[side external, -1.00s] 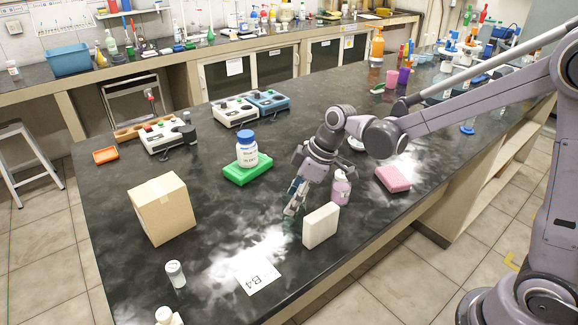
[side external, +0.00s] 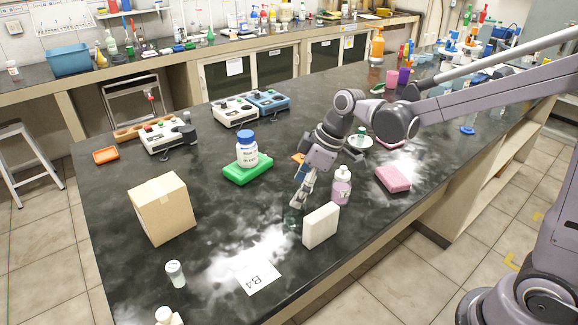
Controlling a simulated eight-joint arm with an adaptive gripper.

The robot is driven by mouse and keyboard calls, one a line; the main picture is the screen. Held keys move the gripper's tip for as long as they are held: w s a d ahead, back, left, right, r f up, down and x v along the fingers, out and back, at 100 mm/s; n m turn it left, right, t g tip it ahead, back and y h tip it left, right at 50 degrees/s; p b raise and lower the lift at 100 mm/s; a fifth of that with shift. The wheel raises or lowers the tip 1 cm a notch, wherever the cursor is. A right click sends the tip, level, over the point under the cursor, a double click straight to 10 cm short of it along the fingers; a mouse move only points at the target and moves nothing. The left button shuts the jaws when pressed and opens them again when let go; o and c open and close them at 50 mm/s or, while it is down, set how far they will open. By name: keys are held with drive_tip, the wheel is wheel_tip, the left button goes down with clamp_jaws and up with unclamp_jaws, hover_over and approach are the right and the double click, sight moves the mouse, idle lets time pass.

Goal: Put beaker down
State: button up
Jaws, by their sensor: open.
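A small clear glass beaker (side external: 291,219) appears to stand on the black benchtop, just left of a white block. It is faint against the dark surface and hard to make out. My gripper (side external: 299,196) points down just above and slightly right of it, with its jaws open. I cannot tell whether a finger still touches the rim.
A cardboard box (side external: 162,209) is at left. A white jar (side external: 247,151) sits on a green block (side external: 248,170). A B4 card (side external: 258,278) lies in front.

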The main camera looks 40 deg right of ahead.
drive_tip(key=v, duration=0.8)
drive_tip(key=s+d+f+m+t+h, duration=0.1)
drive_tip(key=s+d+m+t, duration=0.1)
drive_tip(key=s, duration=0.4)
drive_tip(key=s+d+f+m+t+h, duration=0.2)
drive_tip(key=s+d+m, duration=0.2)
drive_tip(key=s+m, duration=0.3)
drive_tip(key=shift+s+d+f, duration=0.15)
drive_tip(key=shift+s+d, duration=0.15)
drive_tip(key=shift+d, duration=0.05)
